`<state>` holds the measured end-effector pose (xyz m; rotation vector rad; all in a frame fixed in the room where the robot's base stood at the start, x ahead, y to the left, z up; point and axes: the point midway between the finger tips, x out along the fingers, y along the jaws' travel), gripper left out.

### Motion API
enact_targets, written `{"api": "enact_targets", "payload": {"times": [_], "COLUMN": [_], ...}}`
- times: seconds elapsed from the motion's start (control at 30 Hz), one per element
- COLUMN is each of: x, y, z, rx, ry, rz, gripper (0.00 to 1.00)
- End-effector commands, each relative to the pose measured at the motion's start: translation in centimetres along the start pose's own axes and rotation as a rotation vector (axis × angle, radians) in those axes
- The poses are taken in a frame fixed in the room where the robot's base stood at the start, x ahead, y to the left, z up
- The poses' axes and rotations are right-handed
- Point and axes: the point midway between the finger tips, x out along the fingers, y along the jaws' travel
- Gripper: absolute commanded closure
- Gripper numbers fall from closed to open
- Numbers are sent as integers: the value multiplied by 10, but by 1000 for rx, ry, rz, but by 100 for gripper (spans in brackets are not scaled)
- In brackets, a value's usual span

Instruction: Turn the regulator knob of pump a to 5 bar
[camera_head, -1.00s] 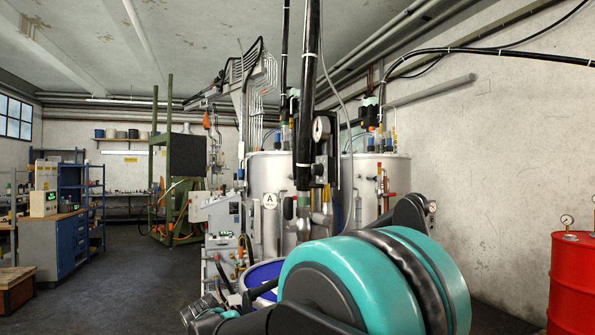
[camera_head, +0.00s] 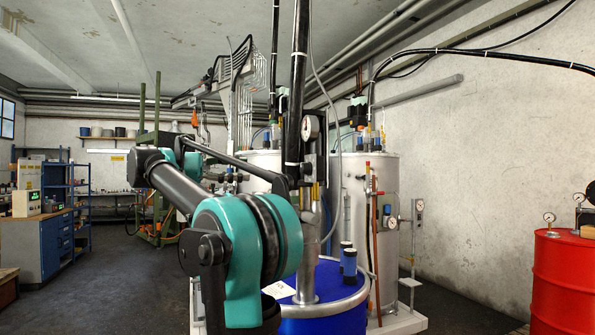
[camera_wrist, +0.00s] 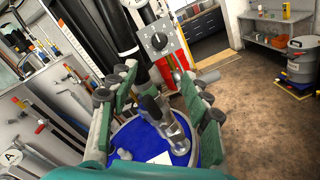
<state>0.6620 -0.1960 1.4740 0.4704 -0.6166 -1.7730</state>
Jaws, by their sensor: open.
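In the wrist view, the regulator knob (camera_wrist: 158,41) is a dark round knob on a grey plate with a printed number scale. It lies beyond the fingertips, apart from them. The knob's setting is too small to read. My gripper (camera_wrist: 157,78) is open, with a green-padded finger on each side and nothing held. Grey pump fittings (camera_wrist: 160,118) show between and below the fingers, above a blue drum (camera_wrist: 181,149). In the head view, the pump tube (camera_head: 309,255) stands in the blue drum (camera_head: 335,310). I cannot make out the knob or gripper there.
A round gauge (camera_head: 311,127) sits on the pump. A metal tank (camera_head: 350,185) with pipes stands behind. Black hoses rise above the pump. A red drum (camera_head: 560,285) is at the right.

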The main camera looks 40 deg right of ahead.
Motion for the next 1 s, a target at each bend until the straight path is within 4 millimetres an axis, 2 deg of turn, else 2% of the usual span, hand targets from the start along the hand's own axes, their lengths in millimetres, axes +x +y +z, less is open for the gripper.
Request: {"api": "enact_targets", "payload": {"times": [0.17, 0.8, 1.0], "x": [15, 138, 163], "y": [1, 1, 1], "z": [4, 3, 3], "rx": [0, 1, 1], "ry": [-9, -7, -6], "rz": [0, -1, 0], "gripper": [51, 51, 51]}}
